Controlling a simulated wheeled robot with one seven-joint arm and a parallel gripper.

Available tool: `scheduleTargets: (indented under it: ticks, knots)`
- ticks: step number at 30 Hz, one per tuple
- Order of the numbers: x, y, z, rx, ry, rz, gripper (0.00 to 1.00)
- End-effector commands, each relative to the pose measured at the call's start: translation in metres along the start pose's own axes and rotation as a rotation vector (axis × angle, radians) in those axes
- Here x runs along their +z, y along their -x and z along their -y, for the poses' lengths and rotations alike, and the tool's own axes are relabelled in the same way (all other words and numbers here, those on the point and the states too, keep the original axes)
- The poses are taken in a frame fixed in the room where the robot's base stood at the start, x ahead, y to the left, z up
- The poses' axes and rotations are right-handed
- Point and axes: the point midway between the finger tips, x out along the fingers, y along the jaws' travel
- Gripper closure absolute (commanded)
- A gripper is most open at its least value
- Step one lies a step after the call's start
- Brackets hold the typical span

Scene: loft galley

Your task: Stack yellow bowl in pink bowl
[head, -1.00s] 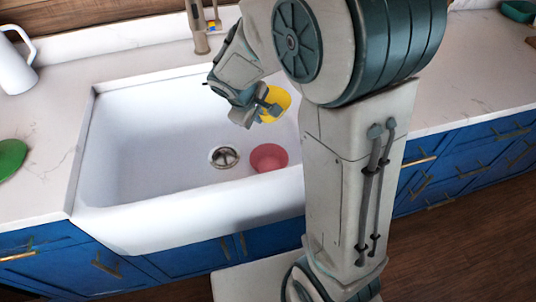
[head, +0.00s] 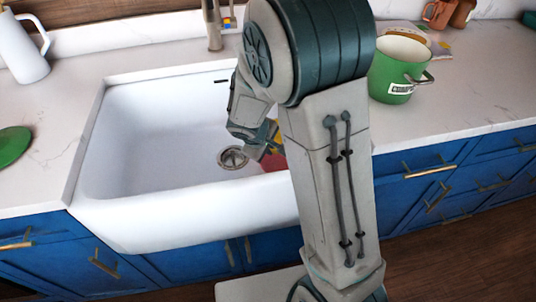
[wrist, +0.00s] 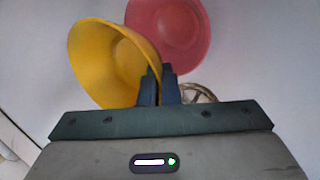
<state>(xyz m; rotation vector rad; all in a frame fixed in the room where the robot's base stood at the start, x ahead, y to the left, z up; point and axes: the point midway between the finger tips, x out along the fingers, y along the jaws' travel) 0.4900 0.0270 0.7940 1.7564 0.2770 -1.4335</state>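The yellow bowl (wrist: 92,62) is tilted, with its rim between the fingers of my gripper (wrist: 158,72) in the wrist view. My gripper is shut on that rim. The pink bowl (wrist: 172,32) lies on the sink floor, beyond the yellow bowl, which overlaps its edge in the wrist view. In the head view my gripper (head: 268,148) is low inside the sink, and my arm hides most of both bowls. Only a sliver of the pink bowl (head: 274,162) shows there. I cannot tell whether the bowls touch.
The white sink (head: 150,150) has walls all round and a metal drain (head: 232,158) beside the bowls. A faucet (head: 212,25) stands behind. A white pitcher (head: 22,50) and green plate (head: 12,145) are on the left counter. A green pot (head: 392,75) stands on the right.

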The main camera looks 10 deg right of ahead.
Motion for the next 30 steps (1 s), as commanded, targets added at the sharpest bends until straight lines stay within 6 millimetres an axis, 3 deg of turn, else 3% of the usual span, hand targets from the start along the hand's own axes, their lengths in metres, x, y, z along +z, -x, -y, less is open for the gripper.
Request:
scheduleTargets:
  ticks: [4, 28, 30]
  knots:
    - [0.0, -0.017, 0.009, 0.0, 0.001, 0.001, 1.0]
    - [0.0, -0.029, 0.014, 0.001, 0.0, 0.0, 1.0]
    - [0.0, -0.028, 0.014, 0.0, 0.0, 0.0, 0.8]
